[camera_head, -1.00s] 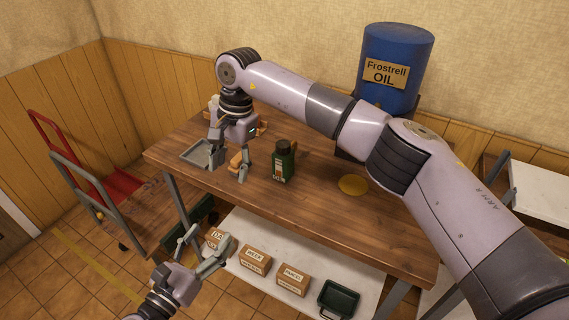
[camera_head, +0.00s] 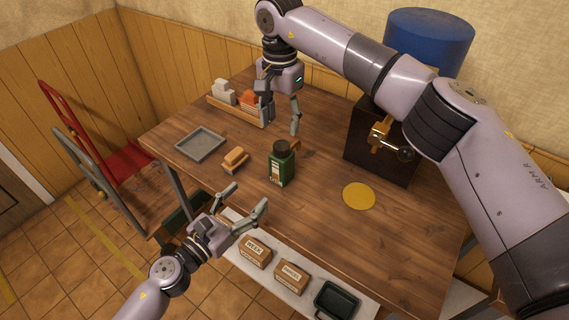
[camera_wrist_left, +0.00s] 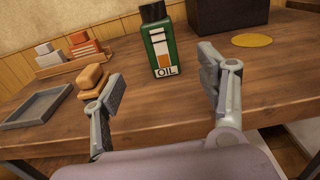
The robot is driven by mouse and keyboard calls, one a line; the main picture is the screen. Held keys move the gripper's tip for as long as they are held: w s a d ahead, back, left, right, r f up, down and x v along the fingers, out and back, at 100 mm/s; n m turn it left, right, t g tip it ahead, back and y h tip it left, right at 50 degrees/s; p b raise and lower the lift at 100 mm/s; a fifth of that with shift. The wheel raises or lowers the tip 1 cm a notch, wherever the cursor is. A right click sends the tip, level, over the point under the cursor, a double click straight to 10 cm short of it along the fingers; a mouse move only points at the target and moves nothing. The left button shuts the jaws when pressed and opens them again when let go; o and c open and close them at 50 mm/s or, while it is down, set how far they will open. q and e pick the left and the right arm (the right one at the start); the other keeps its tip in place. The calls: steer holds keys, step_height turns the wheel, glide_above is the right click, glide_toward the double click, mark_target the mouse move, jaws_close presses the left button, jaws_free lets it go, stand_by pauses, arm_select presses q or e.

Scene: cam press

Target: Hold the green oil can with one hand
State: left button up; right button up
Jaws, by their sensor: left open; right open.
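The green oil can (camera_head: 281,167) stands upright on the wooden table (camera_head: 310,210), with a dark cap and a label. In the left wrist view the oil can (camera_wrist_left: 160,45) stands beyond and between the open fingers, its OIL label facing me. My left gripper (camera_head: 246,202) is open and empty, in front of the table's near edge, apart from the can. My right gripper (camera_head: 281,120) is open and empty, above the table behind the can, pointing down.
A grey tray (camera_head: 200,145), a wooden-backed brush-like block (camera_head: 235,160) and a rack of blocks (camera_head: 236,108) are at left. A yellow disc (camera_head: 359,196) lies right of the can. A dark press box (camera_head: 372,150) stands behind. Boxes (camera_head: 255,252) sit on the lower shelf.

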mark_target(276, 168)
arm_select(q)
steer(key=x, duration=1.5)
steer(key=shift+f, duration=0.15)
steer(key=shift+c, duration=0.4)
jaws_close()
